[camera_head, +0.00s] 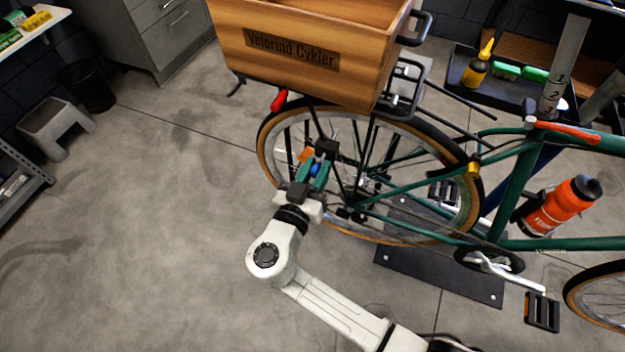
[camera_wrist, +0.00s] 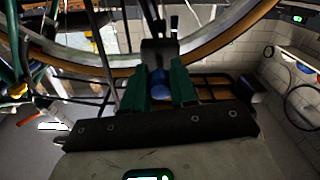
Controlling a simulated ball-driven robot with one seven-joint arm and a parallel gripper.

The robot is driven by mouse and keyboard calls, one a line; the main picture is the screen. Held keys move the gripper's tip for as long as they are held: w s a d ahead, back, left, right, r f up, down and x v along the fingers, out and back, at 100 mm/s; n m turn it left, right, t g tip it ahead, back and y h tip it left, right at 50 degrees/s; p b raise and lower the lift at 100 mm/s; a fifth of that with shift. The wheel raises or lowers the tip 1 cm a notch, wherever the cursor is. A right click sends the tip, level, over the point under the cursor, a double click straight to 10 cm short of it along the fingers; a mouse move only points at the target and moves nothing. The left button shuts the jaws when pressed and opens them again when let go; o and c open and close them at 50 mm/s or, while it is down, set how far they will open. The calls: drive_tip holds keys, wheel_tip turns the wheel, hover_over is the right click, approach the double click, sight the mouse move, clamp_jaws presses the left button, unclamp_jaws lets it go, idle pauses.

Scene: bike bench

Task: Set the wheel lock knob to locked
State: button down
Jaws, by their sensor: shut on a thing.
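My gripper (camera_head: 320,166) is at the rear wheel (camera_head: 268,160) of the green bicycle, its two green fingers on either side of a small blue knob (camera_head: 314,170). In the wrist view the blue knob (camera_wrist: 157,80) sits between the fingers, and the gripper (camera_wrist: 157,85) is shut on it. A dark block (camera_wrist: 158,51) is just beyond the knob. The fingers cover much of the knob, and I cannot read any lock marking or tell which setting it is turned to.
A wooden crate (camera_head: 290,30) sits over the rear wheel. An orange piece (camera_head: 306,155) is close beside my fingers. The wheel stands by a dark floor plate (camera_head: 440,275). An orange bottle (camera_head: 565,205) is on the frame.

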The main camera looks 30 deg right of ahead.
drive_tip(key=c, duration=0.9)
unclamp_jaws()
drive_tip(key=b+v, duration=0.2)
drive_tip(key=v, duration=0.9)
